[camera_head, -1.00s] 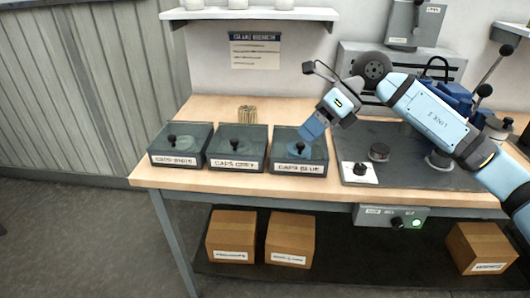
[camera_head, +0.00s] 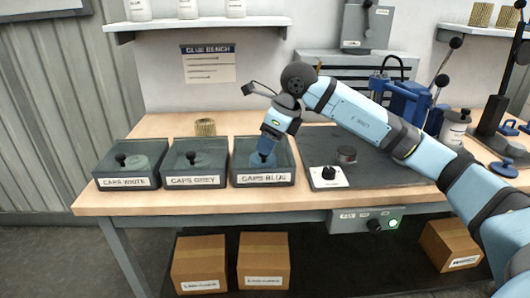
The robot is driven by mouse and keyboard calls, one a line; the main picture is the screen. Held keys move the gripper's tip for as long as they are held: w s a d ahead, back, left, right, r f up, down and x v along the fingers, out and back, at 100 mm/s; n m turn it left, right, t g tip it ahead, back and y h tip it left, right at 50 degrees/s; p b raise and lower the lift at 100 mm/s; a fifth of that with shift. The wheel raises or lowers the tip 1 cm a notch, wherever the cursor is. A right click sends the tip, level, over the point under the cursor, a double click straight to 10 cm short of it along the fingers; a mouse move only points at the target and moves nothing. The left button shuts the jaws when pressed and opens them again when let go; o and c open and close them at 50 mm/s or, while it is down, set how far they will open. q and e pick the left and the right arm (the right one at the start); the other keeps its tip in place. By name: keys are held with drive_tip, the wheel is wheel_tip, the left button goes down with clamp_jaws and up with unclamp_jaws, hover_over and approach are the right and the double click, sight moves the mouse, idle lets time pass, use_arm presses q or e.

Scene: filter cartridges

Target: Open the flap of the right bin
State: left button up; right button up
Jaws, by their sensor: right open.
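The right bin (camera_head: 236,179), labelled CAPS BLUE, is a dark box at the right end of a row of three on the bench. Its see-through flap (camera_head: 282,153) lies shut on top, with a blue shape showing under it. My right gripper (camera_head: 265,156) points down at the flap from above, its blue fingers around or just over the dark knob. The fingers hide most of the knob, so I cannot tell whether they touch it. The right gripper is open. My left gripper is not in view.
The CAPS GREY bin (camera_head: 194,182) and CAPS WHITE bin (camera_head: 127,183) stand close on the left.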

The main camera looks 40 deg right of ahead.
drive_tip(key=x, duration=0.2)
drive_tip(key=shift+w+a+f, duration=0.1)
drive_tip(key=shift+f, duration=0.1)
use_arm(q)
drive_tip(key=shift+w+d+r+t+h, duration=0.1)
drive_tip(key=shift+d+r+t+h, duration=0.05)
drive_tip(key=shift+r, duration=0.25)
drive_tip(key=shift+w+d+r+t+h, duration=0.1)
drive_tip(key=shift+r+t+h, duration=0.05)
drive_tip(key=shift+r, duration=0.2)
use_arm(e)
drive_tip(key=shift+f, duration=0.1)
